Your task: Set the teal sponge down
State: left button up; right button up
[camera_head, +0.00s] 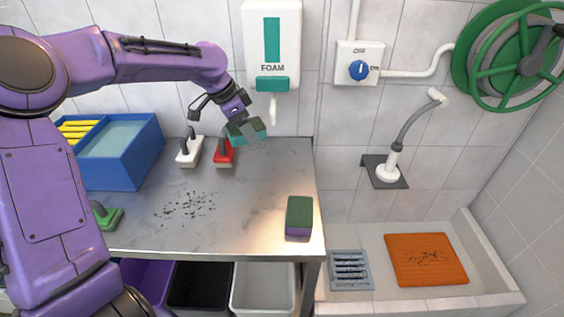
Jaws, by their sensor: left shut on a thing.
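My left gripper (252,135) is shut on the teal sponge (237,134), near the back of the steel counter (260,180). The sponge looks a little above the counter, but I cannot tell the exact gap. The gripper's fingers hide part of it. The red brush (224,154) stands just in front and to the left of the sponge, close to it in the picture. My right gripper is not in view.
A white brush (189,152), a green brush (107,217) and a green-and-purple sponge (299,217) are on the counter. Dark crumbs (186,208) lie mid-counter. A blue tub (135,160) stands back left. The foam dispenser (272,45) hangs behind. The counter's right half is mostly free.

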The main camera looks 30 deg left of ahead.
pick_arm(q)
send_near(279, 170)
jog(key=s+a+f, duration=0.1)
jog(key=s+f, duration=0.1)
jog(key=s+a+f, duration=0.2)
jog(key=shift+s+a+f+p, duration=0.15)
jog(key=shift+f+p, duration=0.2)
jog(key=w+d, duration=0.1)
jog(key=w, duration=0.1)
jog(key=w+d+p, duration=0.1)
jog(key=w+d, duration=0.1)
jog(key=w+d+p, duration=0.1)
jog(key=w, duration=0.1)
jog(key=shift+w+d+r, duration=0.15)
jog(key=shift+w+d, duration=0.05)
jog(key=shift+d, duration=0.15)
jog(key=shift+f, duration=0.45)
jog(key=shift+w+f, duration=0.1)
jog(key=shift+f, duration=0.15)
jog(key=shift+f, duration=0.1)
